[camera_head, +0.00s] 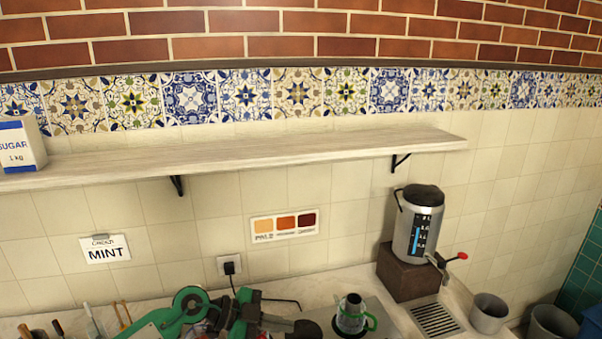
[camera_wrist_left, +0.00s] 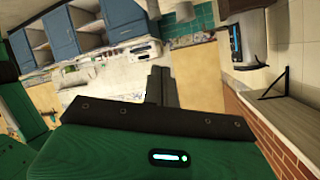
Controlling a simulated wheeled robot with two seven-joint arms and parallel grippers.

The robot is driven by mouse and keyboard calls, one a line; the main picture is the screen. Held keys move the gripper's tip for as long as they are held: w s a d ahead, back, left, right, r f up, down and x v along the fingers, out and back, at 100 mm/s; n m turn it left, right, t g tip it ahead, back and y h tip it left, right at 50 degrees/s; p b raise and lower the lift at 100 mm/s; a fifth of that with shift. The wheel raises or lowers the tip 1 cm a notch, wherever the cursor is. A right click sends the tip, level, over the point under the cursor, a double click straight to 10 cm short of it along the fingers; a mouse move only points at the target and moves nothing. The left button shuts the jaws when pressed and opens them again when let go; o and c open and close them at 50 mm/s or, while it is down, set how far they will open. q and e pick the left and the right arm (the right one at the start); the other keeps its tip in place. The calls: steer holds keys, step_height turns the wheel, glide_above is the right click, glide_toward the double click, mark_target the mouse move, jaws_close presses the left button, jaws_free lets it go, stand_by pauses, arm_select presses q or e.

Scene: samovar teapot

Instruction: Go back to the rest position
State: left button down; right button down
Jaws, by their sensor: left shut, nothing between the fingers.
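My left arm, green and black, comes in at the bottom of the head view, low over the counter; its fingertips are hard to make out there. In the left wrist view my left gripper (camera_wrist_left: 161,73) has its two dark fingers together, with nothing held between them. The silver samovar (camera_head: 417,228), with a red-handled tap, stands on a brown block at the right of the head view. A small silver pot with green handles (camera_head: 351,315) stands on the counter to the right of my arm. I do not make out my right gripper.
A pale wall shelf (camera_head: 250,156) runs above the counter, with a sugar box (camera_head: 20,146) at its left end. A drain grate (camera_head: 436,320) and a grey cup (camera_head: 489,313) are near the samovar. Several thin tools (camera_head: 92,320) stand at the lower left.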

arm_select(q)
step_height(320, 180, up, 9)
steer(key=s+n+t+h, duration=0.2)
steer(key=n+t+h, duration=0.2)
steer(key=n+t, duration=0.6)
steer(key=a+f+n+t+y, duration=0.65)
steer(key=a+n+y, duration=0.35)
steer(key=y, duration=0.4)
steer(key=s+a+f+g+y, duration=0.2)
steer(key=s+a+f+g, duration=0.25)
steer(key=s+f, duration=0.4)
steer(key=s+a+f+g+y, duration=0.2)
steer(key=s+a+f+g, duration=0.2)
steer(key=s+f+g, duration=0.45)
steer(key=s+f+g+h, duration=0.1)
steer(key=s+f+g, duration=0.1)
steer(key=s, duration=0.9)
step_height(320, 180, down, 31)
steer(key=b, duration=0.2)
steer(key=s+a+f+m+g, duration=0.1)
steer(key=s+a+f+g, duration=0.1)
steer(key=s+f, duration=1.8)
step_height(320, 180, down, 2)
steer(key=shift+a+b, duration=0.4)
steer(key=shift+a, duration=0.3)
